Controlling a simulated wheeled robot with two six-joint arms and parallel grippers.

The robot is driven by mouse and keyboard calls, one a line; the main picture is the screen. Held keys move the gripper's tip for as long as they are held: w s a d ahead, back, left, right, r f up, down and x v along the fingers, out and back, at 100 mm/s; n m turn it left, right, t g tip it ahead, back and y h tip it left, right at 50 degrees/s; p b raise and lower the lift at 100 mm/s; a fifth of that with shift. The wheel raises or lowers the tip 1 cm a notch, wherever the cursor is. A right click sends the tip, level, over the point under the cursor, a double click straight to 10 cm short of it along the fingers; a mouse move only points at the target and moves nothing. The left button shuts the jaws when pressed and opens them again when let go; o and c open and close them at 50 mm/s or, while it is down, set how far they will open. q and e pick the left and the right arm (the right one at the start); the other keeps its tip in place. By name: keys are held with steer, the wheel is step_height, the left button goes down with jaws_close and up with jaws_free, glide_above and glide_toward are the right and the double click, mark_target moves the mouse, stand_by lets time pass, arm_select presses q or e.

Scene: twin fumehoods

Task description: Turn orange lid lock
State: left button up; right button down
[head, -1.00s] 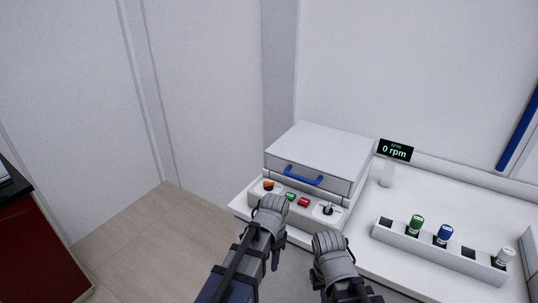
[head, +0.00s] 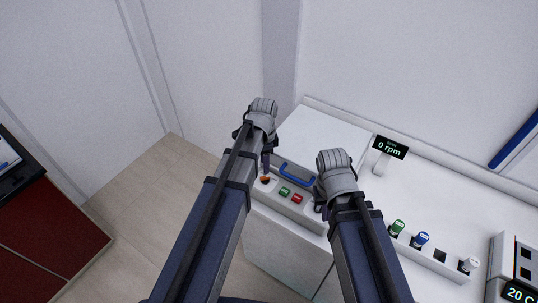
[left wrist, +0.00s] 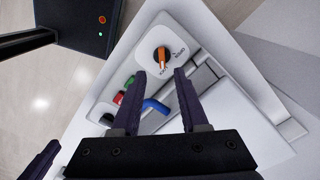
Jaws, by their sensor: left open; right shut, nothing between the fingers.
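The orange lid lock (head: 265,180) is a small knob at the left end of the centrifuge's front panel. In the left wrist view the orange knob (left wrist: 162,58) sits on a white plate with small lettering around it. My left gripper (head: 267,166) points down over it. Its two open fingers (left wrist: 160,73) lie on either side of the knob's line, with the knob just beyond the tips; contact cannot be told. My right gripper (head: 318,192) is shut and empty by the panel's right end, partly hidden by its own wrist.
Green (head: 285,191) and red (head: 297,198) buttons sit right of the lock. A blue handle (head: 298,173) crosses the lid front above them. Open floor lies left.

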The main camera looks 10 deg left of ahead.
mark_target(265, 179)
arm_select(q)
steer(key=shift+w+r, duration=0.1)
steer(key=shift+r, duration=0.3)
steer(key=shift+f, duration=0.15)
steer(key=shift+f, duration=0.2)
step_height(265, 179, down, 7)
steer(key=b, duration=0.7)
steer(key=shift+f+b, duration=0.15)
steer(key=shift+b, duration=0.25)
steer(key=shift+c, duration=0.4)
jaws_close()
